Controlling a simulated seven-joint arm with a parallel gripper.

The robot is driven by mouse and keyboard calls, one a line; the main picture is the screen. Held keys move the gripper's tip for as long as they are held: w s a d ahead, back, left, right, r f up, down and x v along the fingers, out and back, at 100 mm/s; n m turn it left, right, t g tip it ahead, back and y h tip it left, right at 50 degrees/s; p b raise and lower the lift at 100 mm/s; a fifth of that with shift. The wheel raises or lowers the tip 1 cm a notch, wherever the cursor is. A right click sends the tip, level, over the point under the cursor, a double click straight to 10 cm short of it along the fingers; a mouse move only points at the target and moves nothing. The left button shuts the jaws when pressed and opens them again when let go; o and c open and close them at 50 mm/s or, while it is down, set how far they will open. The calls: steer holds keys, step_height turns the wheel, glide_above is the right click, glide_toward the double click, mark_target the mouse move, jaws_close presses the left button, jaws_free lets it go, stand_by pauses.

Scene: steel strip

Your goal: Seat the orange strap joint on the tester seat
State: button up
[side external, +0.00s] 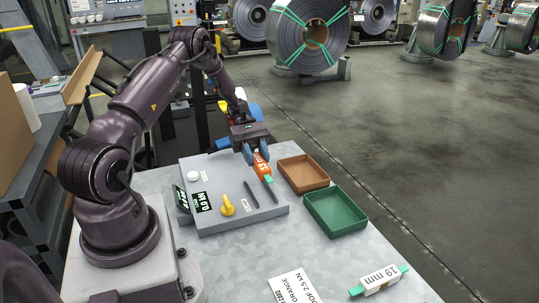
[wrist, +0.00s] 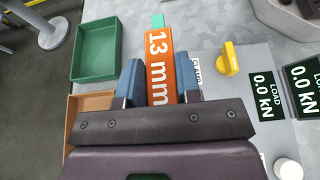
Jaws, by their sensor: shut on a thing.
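The orange strap joint (side external: 262,169), printed "13 mm" in the wrist view (wrist: 160,62), has a green strap end sticking out. My gripper (side external: 262,160) is shut on it, with one blue finger on each side; the fingers also show in the wrist view (wrist: 159,82). The joint is over the back right part of the grey tester (side external: 225,217); I cannot tell whether it touches. Two dark bars (side external: 251,194) stand out on the tester top, one just below the joint in the picture. I cannot make out the seat clearly; the joint and gripper may cover it.
A brown tray (side external: 303,187) and a green tray (side external: 337,226) stand right of the tester. A yellow knob (side external: 228,205) and "0.0 kN" display (side external: 202,202) sit on the tester. A white "19 mm" joint (side external: 380,280) and printed card (side external: 293,287) lie near the front.

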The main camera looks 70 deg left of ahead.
mark_target(258, 190)
steer(key=shift+f, duration=3.25)
steer(key=shift+f, duration=0.65)
steer(key=shift+d+f, duration=0.1)
steer(key=shift+f, duration=0.4)
steer(key=o, duration=1)
steer(key=shift+s, duration=0.1)
steer(key=shift+c, duration=0.2)
steer(key=shift+o, duration=0.6)
steer(key=shift+w+d+r+v, duration=0.1)
steer(key=shift+r+v, duration=0.05)
steer(key=shift+v, duration=1.2)
steer(key=shift+w+d+r+v, duration=0.1)
steer(key=shift+r+v, duration=0.1)
steer(key=shift+v, duration=1.2)
steer(key=shift+r+v, duration=0.15)
steer(key=shift+v, duration=1.2)
